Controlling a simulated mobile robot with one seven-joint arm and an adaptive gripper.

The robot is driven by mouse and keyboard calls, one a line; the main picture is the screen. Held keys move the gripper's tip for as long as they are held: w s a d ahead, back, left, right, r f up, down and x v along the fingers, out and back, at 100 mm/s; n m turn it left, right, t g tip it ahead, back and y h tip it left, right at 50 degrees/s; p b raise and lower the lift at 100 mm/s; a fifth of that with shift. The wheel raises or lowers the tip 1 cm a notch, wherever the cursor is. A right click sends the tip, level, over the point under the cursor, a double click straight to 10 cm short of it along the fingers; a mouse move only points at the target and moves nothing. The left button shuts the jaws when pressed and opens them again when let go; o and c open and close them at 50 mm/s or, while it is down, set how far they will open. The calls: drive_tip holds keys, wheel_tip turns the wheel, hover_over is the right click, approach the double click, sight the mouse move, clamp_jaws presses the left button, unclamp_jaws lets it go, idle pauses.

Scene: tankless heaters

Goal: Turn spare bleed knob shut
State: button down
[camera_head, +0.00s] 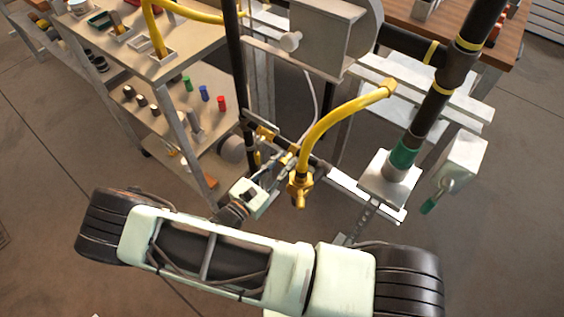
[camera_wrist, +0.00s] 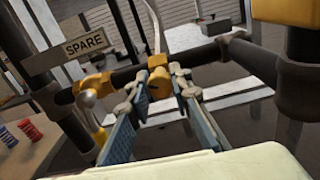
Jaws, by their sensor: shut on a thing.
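The SPARE label (camera_wrist: 84,44) is on a grey plate at the upper left of the wrist view. Below it, a dark horizontal pipe carries brass-yellow fittings. The spare bleed knob, a small orange-yellow piece (camera_wrist: 158,80), sits on this pipe at my fingertips. My gripper (camera_wrist: 164,86) has its blue-padded fingers on either side of the knob and is shut on it; the fingers partly hide it. In the head view my gripper (camera_head: 284,162) reaches up from my pale arm to the pipework. The knob's exact angle cannot be told.
A yellow hose (camera_head: 335,112) hangs just right of my gripper, ending in a brass fitting (camera_head: 300,186). A dark upright pipe (camera_head: 236,70) stands to the left. A shelf cart (camera_head: 165,115) with small coloured parts is at the left. Another yellow valve (camera_wrist: 92,86) is left of the fingers.

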drive_tip(key=m, duration=1.2)
idle(0.5)
drive_tip(key=c, duration=1.7)
unclamp_jaws()
drive_tip(key=shift+c, duration=0.2)
drive_tip(key=v, duration=1.2)
